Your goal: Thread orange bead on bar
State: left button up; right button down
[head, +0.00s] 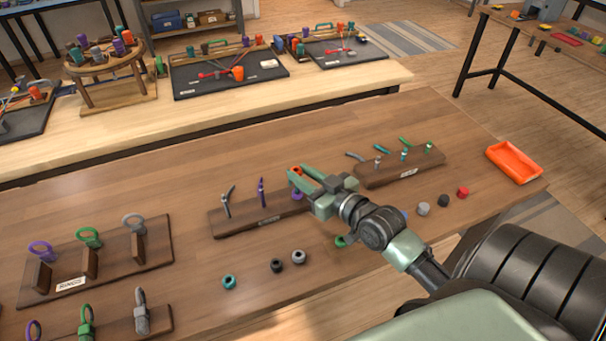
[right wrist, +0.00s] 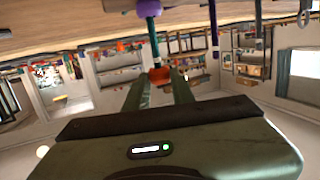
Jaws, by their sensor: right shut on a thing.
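My right gripper (head: 296,174) is shut on the orange bead (head: 296,170), above the right end of the middle wooden rack (head: 238,224). The bead also shows between the fingertips in the right wrist view (right wrist: 159,76), which looks upside down. There a teal bar (right wrist: 152,38) runs to the bead and appears to meet it. I cannot tell whether the bar passes through its hole. A purple bead (head: 298,195) sits low at this bar, partly hidden by the gripper. A purple bar (head: 262,193) and a grey bar (head: 227,203) stand left of it. My left gripper is not in view.
Loose teal (head: 229,282), black (head: 277,265) and grey (head: 423,209) beads lie in front, among others. Another rack (head: 398,172) stands to the right, with an orange tray (head: 514,162) beyond it. A ring rack (head: 110,275) is at left.

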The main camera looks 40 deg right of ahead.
jog(key=shift+f+b, duration=0.6)
jog(key=shift+f, duration=0.45)
dwell(0.4)
jog(key=c, duration=1.1)
grip_release()
jog(key=o, duration=0.3)
jog(key=s+r+p, duration=0.1)
jog(key=s+p, duration=0.1)
jog(key=s, duration=0.4)
jog(key=shift+d, duration=0.3)
jog(key=shift+f, duration=0.1)
